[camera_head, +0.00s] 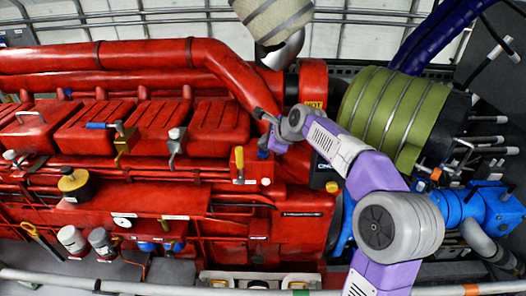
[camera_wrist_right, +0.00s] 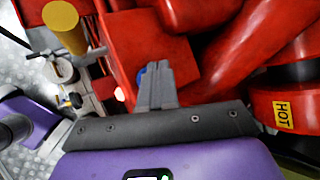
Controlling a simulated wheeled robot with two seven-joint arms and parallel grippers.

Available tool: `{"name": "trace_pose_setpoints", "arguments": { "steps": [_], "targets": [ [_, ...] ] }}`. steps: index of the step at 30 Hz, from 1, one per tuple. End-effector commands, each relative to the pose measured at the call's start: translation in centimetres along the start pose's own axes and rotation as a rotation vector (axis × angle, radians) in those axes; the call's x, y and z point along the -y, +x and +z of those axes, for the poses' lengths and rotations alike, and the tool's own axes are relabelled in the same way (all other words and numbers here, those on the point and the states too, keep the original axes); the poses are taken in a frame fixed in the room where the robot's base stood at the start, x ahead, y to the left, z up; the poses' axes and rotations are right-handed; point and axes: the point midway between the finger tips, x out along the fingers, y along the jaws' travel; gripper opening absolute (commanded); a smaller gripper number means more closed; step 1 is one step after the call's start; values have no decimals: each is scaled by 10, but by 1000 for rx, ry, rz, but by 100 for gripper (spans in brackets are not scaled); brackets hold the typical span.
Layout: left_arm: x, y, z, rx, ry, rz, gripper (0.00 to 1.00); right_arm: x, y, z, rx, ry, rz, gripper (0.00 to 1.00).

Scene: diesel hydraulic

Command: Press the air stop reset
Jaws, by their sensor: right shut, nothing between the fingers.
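No part in view carries a readable label for the air stop reset, so I cannot tell for sure which one it is. A small blue part (camera_wrist_right: 141,76) shows in the right wrist view, mostly hidden behind my fingers, against the red engine housing. My right gripper (camera_head: 260,114) is shut and empty in front of the red engine, left of the "HOT" label. In the right wrist view its closed fingers (camera_wrist_right: 156,80) point at the red housing; I cannot tell whether they touch anything. My left gripper is out of view.
The red engine (camera_head: 140,200) fills the left and middle. A yellow-handled lever (camera_head: 239,158) stands below my gripper; a yellow handle (camera_wrist_right: 66,27) shows in the wrist view. A thick red pipe (camera_head: 150,53) runs above. A green wrapped cylinder (camera_head: 397,112) is at right. A rail (camera_head: 60,279) crosses the front.

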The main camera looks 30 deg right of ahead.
Motion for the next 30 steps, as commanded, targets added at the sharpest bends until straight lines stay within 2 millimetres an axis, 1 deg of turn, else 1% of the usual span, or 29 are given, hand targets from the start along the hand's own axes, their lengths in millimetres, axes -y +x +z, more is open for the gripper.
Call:
{"name": "trace_pose_setpoints", "arguments": {
  "steps": [30],
  "targets": [
    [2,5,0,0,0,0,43,-5,7,-5,0,0,0,0]
  ]
}}
